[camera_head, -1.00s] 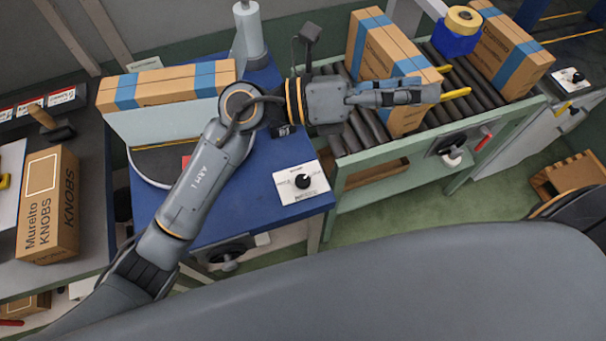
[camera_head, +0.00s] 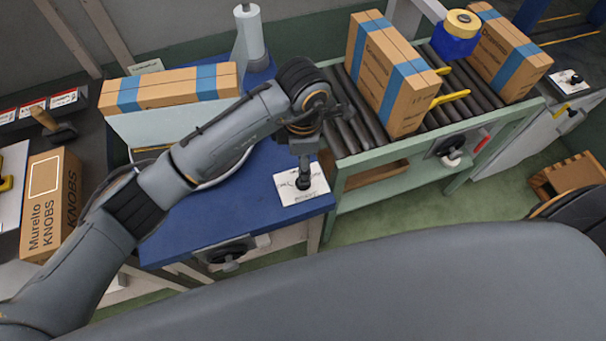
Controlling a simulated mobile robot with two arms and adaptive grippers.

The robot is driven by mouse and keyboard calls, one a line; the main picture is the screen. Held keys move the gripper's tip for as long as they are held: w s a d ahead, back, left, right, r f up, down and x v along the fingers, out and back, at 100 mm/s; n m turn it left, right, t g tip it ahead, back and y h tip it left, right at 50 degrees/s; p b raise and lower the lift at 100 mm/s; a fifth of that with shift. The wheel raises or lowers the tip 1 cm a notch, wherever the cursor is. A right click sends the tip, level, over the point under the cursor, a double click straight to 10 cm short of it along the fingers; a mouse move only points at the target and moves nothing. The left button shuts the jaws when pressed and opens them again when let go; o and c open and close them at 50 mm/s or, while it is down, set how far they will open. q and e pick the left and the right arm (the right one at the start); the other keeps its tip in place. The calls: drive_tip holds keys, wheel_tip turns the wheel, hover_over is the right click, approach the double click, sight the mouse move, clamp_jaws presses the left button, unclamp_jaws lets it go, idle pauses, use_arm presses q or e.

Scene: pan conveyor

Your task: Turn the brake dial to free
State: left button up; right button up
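A white dial plate (camera_head: 287,188) with a black knob lies on the front right corner of the blue table. Its print is too small to read, so I cannot tell the dial's setting. My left gripper (camera_head: 303,177) points down right over the knob, with its fingertips at or just above it. It covers most of the knob, and I cannot tell whether the fingers are open or shut, or touch it. Another white plate with a black knob (camera_head: 573,78) sits on the grey cabinet at the far right. My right gripper is not in view.
The roller conveyor (camera_head: 352,118) stands right of the blue table (camera_head: 225,222), carrying taped boxes (camera_head: 387,75) and yellow pieces (camera_head: 450,97). A long taped box (camera_head: 170,88) lies at the back left. A Murelto Knobs box (camera_head: 48,205) stands far left.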

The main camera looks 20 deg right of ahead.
use_arm(q)
wheel_tip(320, 180, down, 8)
drive_tip(key=shift+p, duration=0.5)
drive_tip(key=shift+c, duration=0.2)
drive_tip(key=c, duration=1.1)
